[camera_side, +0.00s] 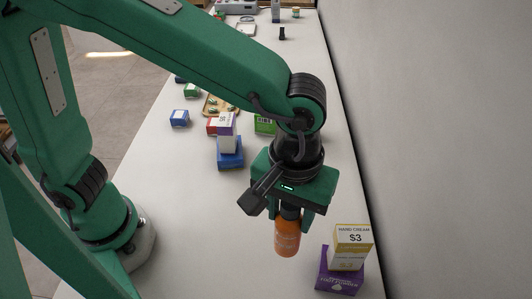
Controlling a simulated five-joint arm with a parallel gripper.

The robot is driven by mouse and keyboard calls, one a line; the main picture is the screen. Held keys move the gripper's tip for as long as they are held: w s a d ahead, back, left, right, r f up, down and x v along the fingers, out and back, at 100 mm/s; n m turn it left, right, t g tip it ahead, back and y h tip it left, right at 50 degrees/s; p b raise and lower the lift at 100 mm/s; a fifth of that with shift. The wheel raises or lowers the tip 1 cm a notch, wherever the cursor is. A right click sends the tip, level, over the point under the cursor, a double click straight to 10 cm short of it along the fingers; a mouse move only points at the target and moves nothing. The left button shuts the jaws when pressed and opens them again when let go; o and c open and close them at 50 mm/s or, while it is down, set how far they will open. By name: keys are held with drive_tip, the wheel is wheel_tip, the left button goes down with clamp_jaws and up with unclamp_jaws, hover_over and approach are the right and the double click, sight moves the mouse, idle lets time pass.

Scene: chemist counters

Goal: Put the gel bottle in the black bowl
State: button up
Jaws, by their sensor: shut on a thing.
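The gel bottle (287,239) is orange with a dark top and hangs upright below my gripper (291,214). My gripper points down and is shut on the upper part of the bottle, with a green finger on each side. The fingers hide part of the bottle's top. Whether the bottle's base touches the counter is hard to tell. I see no black bowl in this view; my arm covers much of the left side.
Blue boxes (230,152), a green box (265,125) and a wooden tray (233,98) sit farther back. The wall bounds the right; the counter (205,235) left of the bottle is clear.

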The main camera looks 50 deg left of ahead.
drive_tip(key=w+a+m, duration=0.1)
drive_tip(key=w+a, duration=0.4)
drive_tip(key=a, duration=0.4)
drive_tip(key=w+a+r+m, duration=0.1)
drive_tip(key=w+a+m, duration=0.1)
drive_tip(key=w+a, duration=0.4)
drive_tip(key=w+a+m, duration=0.1)
drive_tip(key=w+a, duration=0.4)
drive_tip(key=a, duration=0.9)
drive_tip(key=shift+w+r, duration=0.15)
drive_tip(key=shift+w, duration=0.05)
drive_tip(key=shift+d, duration=0.1)
drive_tip(key=s+d+n, duration=0.1)
drive_tip(key=s+d, duration=0.2)
drive_tip(key=d, duration=0.7)
drive_tip(key=s+d+n, duration=0.1)
drive_tip(key=s+d, duration=0.3)
drive_tip(key=d, duration=0.5)
drive_tip(key=s+d+f+n, duration=0.1)
drive_tip(key=s+d+n, duration=0.1)
drive_tip(key=s+d, duration=1)
drive_tip(key=shift+s+d+f+n, duration=0.25)
drive_tip(key=shift+s+d+n, duration=0.05)
drive_tip(key=shift+s, duration=0.8)
drive_tip(key=shift+f, duration=0.1)
